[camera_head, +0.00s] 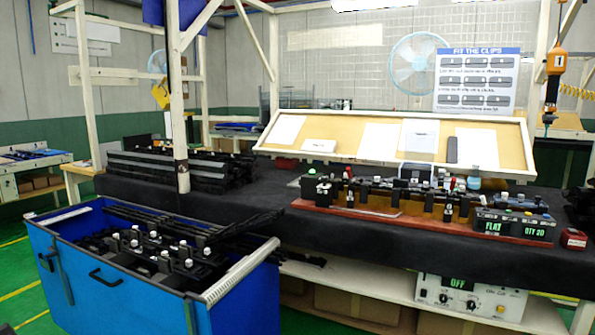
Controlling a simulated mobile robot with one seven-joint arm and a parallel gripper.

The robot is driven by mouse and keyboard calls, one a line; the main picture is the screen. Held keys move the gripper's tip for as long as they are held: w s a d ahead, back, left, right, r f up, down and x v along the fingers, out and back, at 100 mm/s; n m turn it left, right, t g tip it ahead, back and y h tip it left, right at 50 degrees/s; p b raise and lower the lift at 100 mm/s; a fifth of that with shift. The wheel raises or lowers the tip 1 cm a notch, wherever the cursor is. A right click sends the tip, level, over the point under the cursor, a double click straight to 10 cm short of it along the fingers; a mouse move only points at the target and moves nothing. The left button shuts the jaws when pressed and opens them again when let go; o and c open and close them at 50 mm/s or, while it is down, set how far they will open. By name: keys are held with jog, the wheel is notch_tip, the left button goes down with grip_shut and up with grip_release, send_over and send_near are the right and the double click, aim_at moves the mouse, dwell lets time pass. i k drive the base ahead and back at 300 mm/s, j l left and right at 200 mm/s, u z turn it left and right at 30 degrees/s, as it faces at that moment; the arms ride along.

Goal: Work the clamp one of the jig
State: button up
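The jig is a long row of black fixtures on a red-brown base (400,222), on the black-topped bench at the right. Several small black clamps with white, red or dark tips stand along it. A black clamp (323,194) stands at its left end. Labels are too small to tell which clamp is number one, or whether any clamp is open or shut. At the jig's right end a box (513,226) shows "FLAT" and "QTY 20" in green. My gripper is not in view.
A blue bin (115,285) with black trim parts stands in front at the left. More black strips (180,168) lie on the bench behind a white post (180,120). A sloped board (345,155) stands behind the jig. An orange tool (556,62) hangs at the upper right.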

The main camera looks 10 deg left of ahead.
aim_at(348, 170)
jog(key=i+l+u, duration=0.6)
jog(key=l, duration=0.15)
jog(key=i+l, duration=0.2)
jog(key=l, duration=0.15)
jog(key=i+l+u, duration=0.1)
jog(key=l, duration=0.3)
jog(key=i+l, duration=0.25)
jog(key=i+l+u, duration=0.1)
jog(key=l, duration=0.4)
jog(key=i+l, duration=0.2)
jog(key=l, duration=0.2)
jog(key=j+u, duration=0.05)
